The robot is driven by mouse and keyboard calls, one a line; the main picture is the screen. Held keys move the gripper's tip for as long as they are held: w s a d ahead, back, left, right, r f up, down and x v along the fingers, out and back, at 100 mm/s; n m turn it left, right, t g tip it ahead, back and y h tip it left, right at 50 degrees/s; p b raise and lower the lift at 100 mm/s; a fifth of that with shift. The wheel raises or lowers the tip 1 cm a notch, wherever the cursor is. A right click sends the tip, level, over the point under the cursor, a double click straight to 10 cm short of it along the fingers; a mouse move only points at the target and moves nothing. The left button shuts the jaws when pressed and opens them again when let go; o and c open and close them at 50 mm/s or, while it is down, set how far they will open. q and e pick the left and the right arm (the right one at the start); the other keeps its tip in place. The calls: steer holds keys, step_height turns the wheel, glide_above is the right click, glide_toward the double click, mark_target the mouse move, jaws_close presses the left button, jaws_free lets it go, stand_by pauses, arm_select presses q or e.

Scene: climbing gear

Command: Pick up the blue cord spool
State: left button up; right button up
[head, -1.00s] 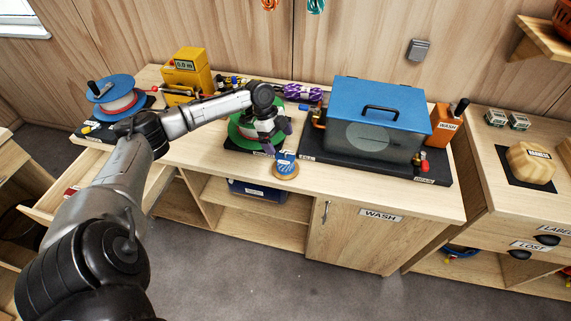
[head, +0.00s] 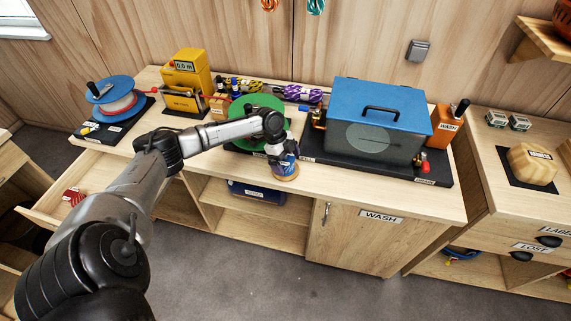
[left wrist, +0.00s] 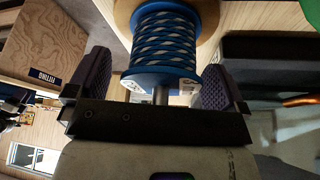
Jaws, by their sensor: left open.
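The blue cord spool (left wrist: 166,45), wound with blue and white cord, stands on a round wooden base at the counter's front edge. In the head view only part of the spool (head: 286,170) shows below my left gripper (head: 284,158). My left gripper is open and points down over the spool. In the left wrist view its two purple-padded fingers (left wrist: 158,82) stand on either side of the spool's near end, with gaps visible. My right gripper is not in view.
A green reel (head: 257,111) lies just behind the arm. A blue-lidded wash tank (head: 375,110) stands to the right on a dark mat. A yellow meter (head: 187,75) and a blue-rimmed reel (head: 110,92) are at the left. An open drawer (head: 75,190) juts out front left.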

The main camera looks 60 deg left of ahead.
arm_select(q)
steer(key=c, duration=1.1)
steer(key=shift+o, duration=0.2)
steer(key=shift+r, duration=0.1)
